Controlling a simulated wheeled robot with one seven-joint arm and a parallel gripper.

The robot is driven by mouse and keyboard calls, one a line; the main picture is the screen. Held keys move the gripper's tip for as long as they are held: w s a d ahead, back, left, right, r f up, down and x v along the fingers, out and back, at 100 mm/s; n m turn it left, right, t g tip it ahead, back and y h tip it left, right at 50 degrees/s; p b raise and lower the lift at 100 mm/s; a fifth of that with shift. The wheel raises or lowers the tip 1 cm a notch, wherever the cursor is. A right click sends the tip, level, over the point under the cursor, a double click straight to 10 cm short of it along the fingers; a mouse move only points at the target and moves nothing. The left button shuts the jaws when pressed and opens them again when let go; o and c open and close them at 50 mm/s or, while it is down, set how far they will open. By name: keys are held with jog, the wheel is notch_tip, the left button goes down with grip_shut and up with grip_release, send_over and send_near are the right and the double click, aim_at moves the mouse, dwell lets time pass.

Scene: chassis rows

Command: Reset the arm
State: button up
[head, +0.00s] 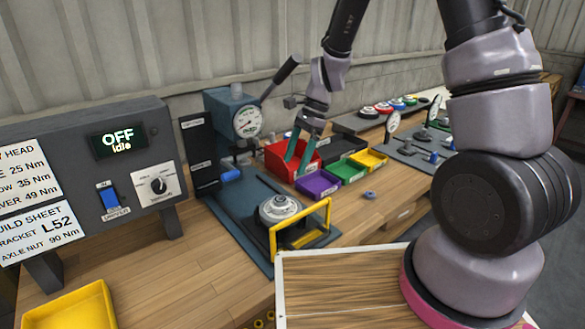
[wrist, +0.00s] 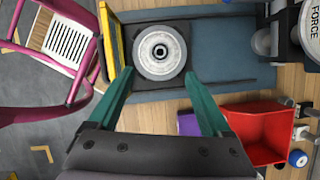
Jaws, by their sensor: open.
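My arm reaches from the right side of the head view, up and over the bench. My gripper (head: 296,150) points down with its two teal fingers apart, in front of the red bin (head: 276,160). In the wrist view my gripper (wrist: 159,74) is also open, with nothing between its fingers. Beyond the fingertips there, a round metal hub (wrist: 160,50) sits on a dark square on the blue-grey press base (wrist: 230,75). The hub (head: 279,208) also shows in the head view, behind a yellow guard frame (head: 300,228).
A press with a dial gauge (head: 247,121) stands behind the hub. Purple (head: 317,186), green (head: 347,171) and yellow (head: 371,160) bins sit beside the red one. A small blue ring (head: 369,195) lies on the bench.

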jog(key=s+d+r+n+t, duration=0.1)
jog(key=d+r+n+t, duration=0.1)
jog(key=d+r, duration=0.5)
jog(key=s+d+r+n+t, duration=0.2)
jog(key=r+n, duration=0.1)
jog(key=r, duration=0.8)
jog(key=s+d+r+n+t+h, duration=0.2)
jog(key=s+d+r+n+t, duration=0.2)
jog(key=s+d+r, duration=0.5)
jog(key=shift+s+r+t, duration=0.5)
jog(key=shift+s+r, duration=0.4)
jog(key=shift+s, duration=0.25)
jog(key=shift+d, duration=0.1)
